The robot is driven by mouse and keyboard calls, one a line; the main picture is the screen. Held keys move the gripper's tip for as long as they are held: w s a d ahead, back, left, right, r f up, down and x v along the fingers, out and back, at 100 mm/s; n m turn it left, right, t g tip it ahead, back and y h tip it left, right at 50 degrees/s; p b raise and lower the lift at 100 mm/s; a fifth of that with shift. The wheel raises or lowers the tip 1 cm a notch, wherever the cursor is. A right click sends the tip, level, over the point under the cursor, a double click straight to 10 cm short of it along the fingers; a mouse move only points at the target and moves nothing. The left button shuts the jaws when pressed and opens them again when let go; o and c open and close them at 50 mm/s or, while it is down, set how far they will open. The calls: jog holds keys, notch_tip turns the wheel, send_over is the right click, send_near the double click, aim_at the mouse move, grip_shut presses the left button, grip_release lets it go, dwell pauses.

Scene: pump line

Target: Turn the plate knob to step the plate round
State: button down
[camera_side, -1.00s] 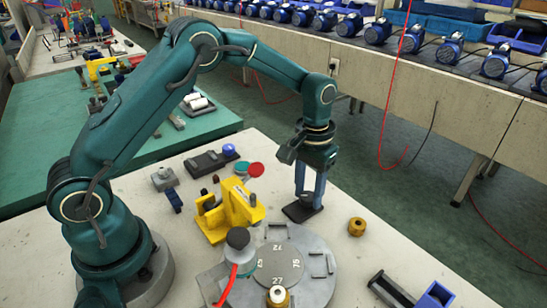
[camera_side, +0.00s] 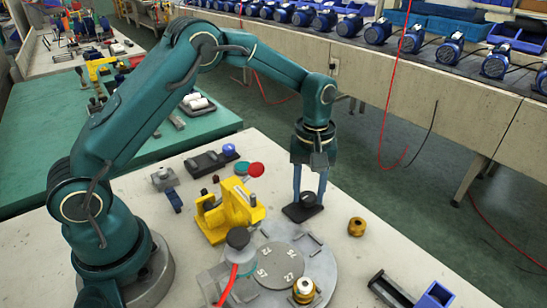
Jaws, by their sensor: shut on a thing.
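The plate knob (camera_side: 309,200) is a small dark knob on a flat black base (camera_side: 297,215) behind the plate. My gripper (camera_side: 310,196) points down at it, with its two blue fingers on either side, shut on the knob. The round grey plate (camera_side: 328,268) lies at the bottom middle, with a numbered disc (camera_side: 276,263) at its centre. The number 27 is at the disc's lower right. A brass part with a pale top (camera_side: 304,290) sits on the plate's front right. The plate's front edge is cut off by the picture.
A yellow fixture (camera_side: 232,212) stands left of the knob. A dark cylinder with a red cable (camera_side: 238,240) overhangs the plate's left. A loose brass part (camera_side: 357,227) lies right of the knob. A black holder with a blue part (camera_side: 410,296) is at the lower right.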

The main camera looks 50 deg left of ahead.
aim_at(308, 195)
dwell(0.4)
jog(key=shift+c, duration=2.2)
grip_release()
jog(key=shift+r, duration=0.15)
jog(key=shift+r, duration=2.45)
